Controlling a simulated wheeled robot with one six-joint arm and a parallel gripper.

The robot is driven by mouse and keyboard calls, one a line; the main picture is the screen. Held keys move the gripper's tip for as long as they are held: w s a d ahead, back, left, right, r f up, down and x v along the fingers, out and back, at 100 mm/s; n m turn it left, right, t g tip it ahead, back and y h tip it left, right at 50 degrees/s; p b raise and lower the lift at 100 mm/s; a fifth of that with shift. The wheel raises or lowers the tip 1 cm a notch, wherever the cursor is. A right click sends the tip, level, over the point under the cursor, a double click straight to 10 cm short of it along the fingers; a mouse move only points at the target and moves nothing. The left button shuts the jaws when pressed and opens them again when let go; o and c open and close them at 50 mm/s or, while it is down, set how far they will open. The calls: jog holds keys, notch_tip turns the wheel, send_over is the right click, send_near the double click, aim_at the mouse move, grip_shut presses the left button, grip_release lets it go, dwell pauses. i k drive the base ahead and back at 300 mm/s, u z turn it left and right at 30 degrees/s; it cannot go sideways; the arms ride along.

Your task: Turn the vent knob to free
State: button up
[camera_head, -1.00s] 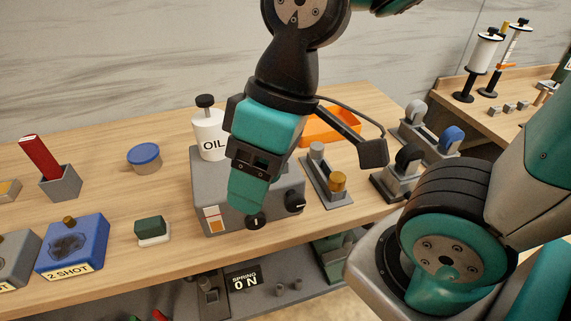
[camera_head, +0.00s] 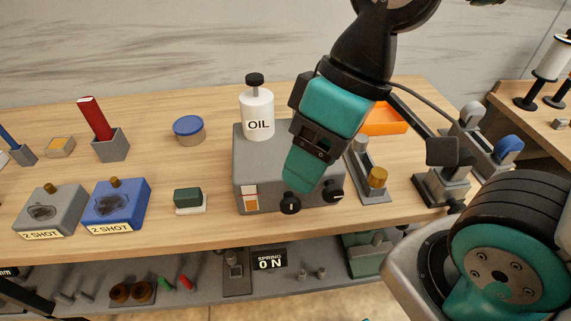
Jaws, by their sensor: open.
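A grey box (camera_head: 245,165) stands on the wooden bench with two black knobs low on its front face. The left knob (camera_head: 290,203) shows a pale mark. The right knob (camera_head: 334,190) is partly beside my gripper. A small label with white and red parts is at the box's front left. No lettering tells me which knob is the vent knob. My gripper (camera_head: 299,184) hangs in front of the box, its teal fingertip end just above the left knob. Its jaws are open and look empty. I cannot tell whether it touches the knob.
A white OIL bottle (camera_head: 257,115) stands at the box, behind my gripper. An orange tray (camera_head: 388,119) and a grey stand with a brass knob (camera_head: 376,180) are to the right. Two "2 SHOT" boxes and a green block (camera_head: 187,198) are left. A shelf (camera_head: 210,285) runs below.

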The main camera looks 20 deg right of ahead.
aim_at(333, 194)
jog(key=z, duration=2.6)
jog(key=k, duration=1.1)
jog(key=u, duration=0.4)
